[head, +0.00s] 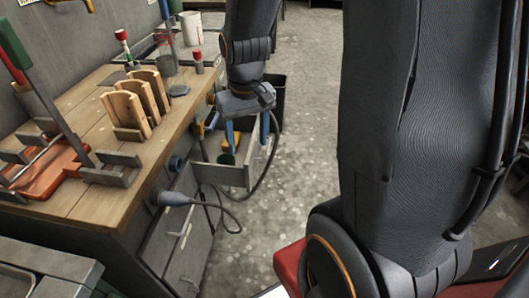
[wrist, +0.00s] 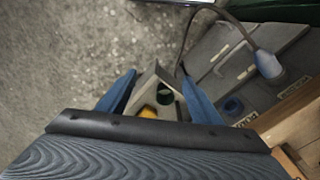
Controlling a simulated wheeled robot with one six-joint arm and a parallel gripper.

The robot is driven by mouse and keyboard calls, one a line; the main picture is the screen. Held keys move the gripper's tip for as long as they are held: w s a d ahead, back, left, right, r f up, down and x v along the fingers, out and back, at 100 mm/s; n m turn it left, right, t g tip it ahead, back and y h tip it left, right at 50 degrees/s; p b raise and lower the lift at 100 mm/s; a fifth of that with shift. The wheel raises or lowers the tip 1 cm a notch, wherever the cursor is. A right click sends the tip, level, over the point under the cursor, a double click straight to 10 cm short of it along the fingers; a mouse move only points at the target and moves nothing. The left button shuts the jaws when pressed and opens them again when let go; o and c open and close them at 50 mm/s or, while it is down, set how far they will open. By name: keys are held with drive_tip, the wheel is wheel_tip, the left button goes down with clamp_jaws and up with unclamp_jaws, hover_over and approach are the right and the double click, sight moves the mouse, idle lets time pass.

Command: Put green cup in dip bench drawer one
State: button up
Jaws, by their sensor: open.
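The dip bench (head: 75,195) is at the left, and a grey drawer (head: 220,174) stands pulled out from its side. The green cup (head: 226,158) appears as a small dark green round shape inside this open drawer. It also shows in the wrist view (wrist: 165,99), between my fingers, partly hidden by shadow. My gripper (head: 247,140) has two blue fingers, spread apart with nothing clasped between them. It points down over the drawer, and its fingers also show in the wrist view (wrist: 160,76). Whether a finger touches the cup or drawer I cannot tell.
A yellow object (head: 232,143) lies in the drawer beside the cup. A hanging cable with a grey-blue plug (head: 171,198) loops close by the drawer.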

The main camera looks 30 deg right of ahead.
drive_tip(key=s+r, duration=0.3)
drive_tip(key=s, duration=0.7)
drive_tip(key=shift+s+d+g, duration=0.15)
drive_tip(key=shift+d+g, duration=0.15)
